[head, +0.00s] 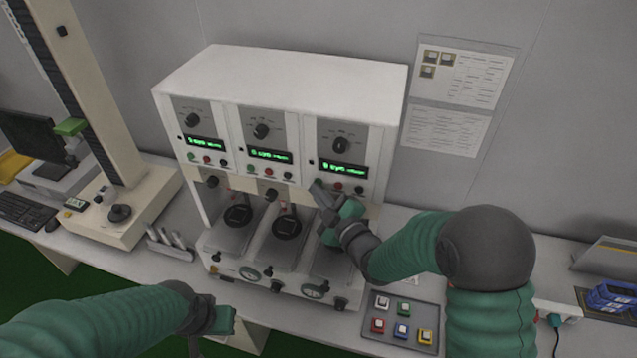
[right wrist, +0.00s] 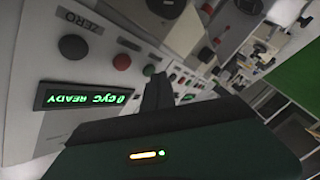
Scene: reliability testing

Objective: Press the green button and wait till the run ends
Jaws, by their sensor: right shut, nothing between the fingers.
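A white test machine (head: 280,80) has three side-by-side panels, each with a knob, a lit green display and a row of small buttons. My right gripper (head: 318,190) is shut and empty, its tip at the button row of the right-hand panel. The tip hides that panel's green button in the head view. In the right wrist view the green button (right wrist: 149,70) shows right beside the fingertips (right wrist: 158,82); I cannot tell if they touch. The display (right wrist: 85,96) reads upside down "0 CYC READY". My left gripper (head: 222,320) is low at the front; its jaw state is unclear.
A button box (head: 412,308) with several coloured buttons lies on the bench at the front right. A column stand (head: 110,215), keyboard (head: 25,210) and monitor (head: 32,140) stand at the left. Papers (head: 462,75) hang on the wall. A blue item (head: 612,296) sits far right.

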